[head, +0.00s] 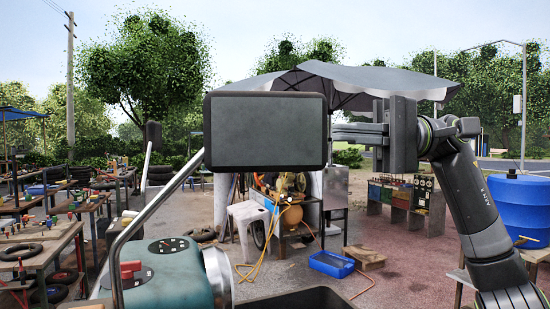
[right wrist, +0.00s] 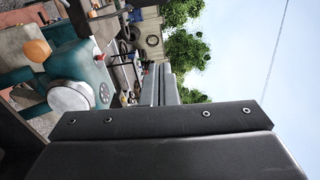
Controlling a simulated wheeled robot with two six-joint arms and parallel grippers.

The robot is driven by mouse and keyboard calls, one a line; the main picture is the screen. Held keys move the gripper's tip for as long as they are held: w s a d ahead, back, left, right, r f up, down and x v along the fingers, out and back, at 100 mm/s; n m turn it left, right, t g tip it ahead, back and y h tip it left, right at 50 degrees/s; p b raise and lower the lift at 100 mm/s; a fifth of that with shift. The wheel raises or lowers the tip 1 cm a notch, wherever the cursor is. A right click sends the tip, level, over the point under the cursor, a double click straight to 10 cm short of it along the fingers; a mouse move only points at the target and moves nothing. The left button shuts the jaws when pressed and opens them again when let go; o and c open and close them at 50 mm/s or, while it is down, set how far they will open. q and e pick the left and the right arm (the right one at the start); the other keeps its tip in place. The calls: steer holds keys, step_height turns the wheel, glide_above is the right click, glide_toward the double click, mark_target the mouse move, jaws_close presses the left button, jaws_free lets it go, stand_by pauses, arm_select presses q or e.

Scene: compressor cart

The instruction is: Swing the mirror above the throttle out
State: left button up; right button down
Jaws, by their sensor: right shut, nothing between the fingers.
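The large dark rectangular mirror (head: 265,131) is upright in the middle of the head view, its broad face towards me. A bent metal stem (head: 165,194) runs from its left side down to the teal cart housing (head: 170,275). My right gripper (head: 340,132) comes in from the right at the mirror's height. Its fingers are shut and empty, with their tips at the mirror's right edge; I cannot tell whether they touch it. The shut fingers also show in the right wrist view (right wrist: 166,86). I cannot pick out the throttle. My left gripper is not in view.
A smaller dark mirror (head: 153,133) stands on a thin stem further left. Workbenches (head: 40,248) with small parts line the left. A stall with a white stool (head: 248,222), a blue crate (head: 331,264) and a blue barrel (head: 513,207) are farther off. Open air surrounds the mirror's top.

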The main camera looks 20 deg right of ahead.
mark_target(293, 131)
steer(key=shift+n, duration=0.3)
steer(key=s+a+p, duration=0.1)
steer(key=a, duration=0.2)
steer(key=s+a+p, duration=0.1)
steer(key=a+p, duration=0.1)
steer(key=a, duration=0.2)
steer(key=s+a+p, duration=0.1)
steer(key=a+p, duration=0.1)
steer(key=a, duration=0.2)
steer(key=shift+s+a+r, duration=0.1)
steer(key=shift+s+r, duration=0.1)
steer(key=shift+s, duration=0.2)
steer(key=shift+s+p, duration=0.4)
steer(key=shift+s, duration=0.2)
steer(key=shift+a+f, duration=0.1)
steer(key=shift+d, duration=0.2)
